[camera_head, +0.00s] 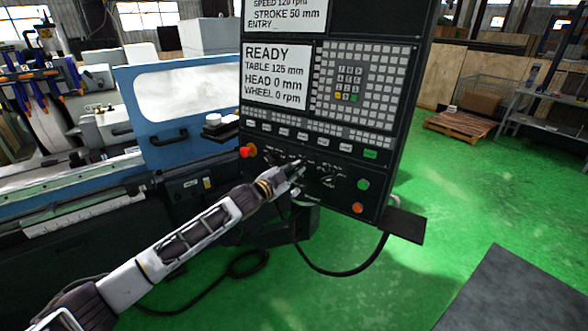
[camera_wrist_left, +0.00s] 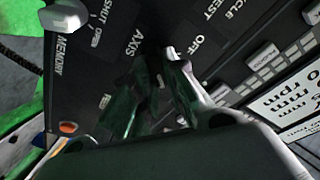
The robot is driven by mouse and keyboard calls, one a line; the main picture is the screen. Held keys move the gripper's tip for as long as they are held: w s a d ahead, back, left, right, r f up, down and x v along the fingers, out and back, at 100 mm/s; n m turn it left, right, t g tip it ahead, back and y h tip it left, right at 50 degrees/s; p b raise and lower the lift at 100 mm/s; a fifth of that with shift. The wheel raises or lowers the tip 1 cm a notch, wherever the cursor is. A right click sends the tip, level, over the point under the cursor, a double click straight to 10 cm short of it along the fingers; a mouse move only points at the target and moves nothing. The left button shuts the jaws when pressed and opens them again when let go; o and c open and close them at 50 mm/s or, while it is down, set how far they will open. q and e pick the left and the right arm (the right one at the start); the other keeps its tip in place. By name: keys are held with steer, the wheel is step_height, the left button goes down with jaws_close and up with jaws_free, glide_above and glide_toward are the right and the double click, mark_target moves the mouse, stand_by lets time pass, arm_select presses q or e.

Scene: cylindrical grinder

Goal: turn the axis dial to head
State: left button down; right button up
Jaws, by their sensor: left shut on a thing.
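The dark control panel (camera_head: 345,188) of the grinder stands in front of me, with a row of small dials and switches low on its face. My left gripper (camera_head: 292,172) reaches that row from the lower left. In the left wrist view its fingers (camera_wrist_left: 160,85) are shut on the axis dial, by the AXIS label (camera_wrist_left: 128,42). The fingers hide the dial, so I cannot read its pointer. The other position labels near it are too dark or small to read. My right gripper is not in view.
A red button (camera_head: 247,151) sits on the panel's left edge. A green button (camera_head: 363,184) and an orange one (camera_head: 357,208) are at its lower right. A small shelf (camera_head: 404,225) juts out there. The screen (camera_head: 276,75) reads READY, HEAD 0 mm.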

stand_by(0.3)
arm_select(q)
steer(key=c, duration=1.4)
jaws_free()
steer(key=shift+c, duration=0.2)
steer(key=shift+s+a, duration=0.15)
steer(key=v, duration=1.1)
steer(key=shift+s+a, duration=0.2)
